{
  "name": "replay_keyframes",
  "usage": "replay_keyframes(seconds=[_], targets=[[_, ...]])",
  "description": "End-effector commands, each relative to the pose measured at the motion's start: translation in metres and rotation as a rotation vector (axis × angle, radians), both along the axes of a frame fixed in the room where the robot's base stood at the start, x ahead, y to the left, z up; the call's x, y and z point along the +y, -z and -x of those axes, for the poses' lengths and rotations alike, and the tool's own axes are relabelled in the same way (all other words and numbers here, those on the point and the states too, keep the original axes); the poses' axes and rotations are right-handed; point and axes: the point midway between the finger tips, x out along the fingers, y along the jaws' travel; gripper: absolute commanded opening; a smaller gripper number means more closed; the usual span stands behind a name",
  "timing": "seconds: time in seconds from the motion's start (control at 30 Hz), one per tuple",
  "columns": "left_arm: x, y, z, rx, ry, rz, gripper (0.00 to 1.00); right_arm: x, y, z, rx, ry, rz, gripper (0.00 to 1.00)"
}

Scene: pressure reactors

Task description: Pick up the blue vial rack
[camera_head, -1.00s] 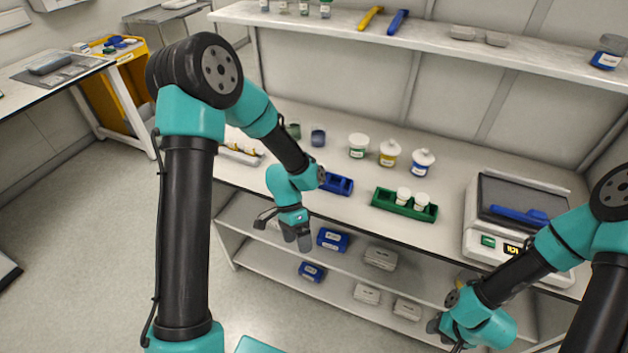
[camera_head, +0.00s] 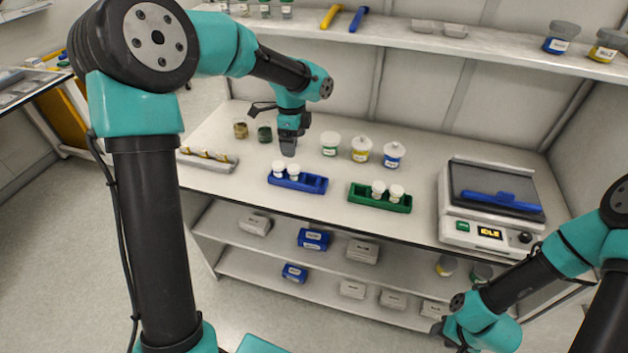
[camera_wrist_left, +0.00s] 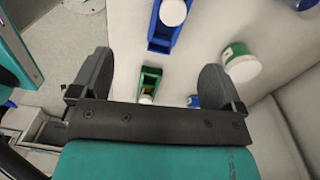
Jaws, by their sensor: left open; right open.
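The blue vial rack (camera_head: 312,184) lies on the bench top with two white-capped vials in its left end. Part of it shows in the left wrist view (camera_wrist_left: 158,42), beyond and between the fingers. My left gripper (camera_head: 289,148) is open and empty, pointing down above the bench just behind the rack, apart from it. Its spread fingers show in the left wrist view (camera_wrist_left: 158,62). My right gripper (camera_head: 447,335) is open at the lower right, low in front of the bench, partly hidden by its own wrist.
A green rack (camera_head: 362,198) with two white-capped vials stands right of the blue one. Several capped jars (camera_head: 361,155) stand behind. A balance (camera_head: 455,222) with a blue tool is at right. A pale tray (camera_head: 193,163) lies at left. A shelf (camera_head: 400,42) hangs above the bench.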

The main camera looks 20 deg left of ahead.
Motion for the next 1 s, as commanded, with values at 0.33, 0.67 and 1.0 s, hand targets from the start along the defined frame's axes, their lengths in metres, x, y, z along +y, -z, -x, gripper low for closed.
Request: replay_keyframes(seconds=[0.33,0.67,1.0], targets=[[0.008,-0.019,-0.01,-0.048,0.045,-0.027,0.94,0.0,0.0,0.0,0.0,-0.001,0.0,0.43],[0.008,0.007,-0.009,-0.043,0.044,-0.028,0.94,0.0,0.0,0.0,0.0,-0.001,0.0,0.43],[0.008,0.066,-0.008,-0.042,0.043,-0.026,0.94,0.0,0.0,0.0,0.0,-0.001,0.0,0.43]])
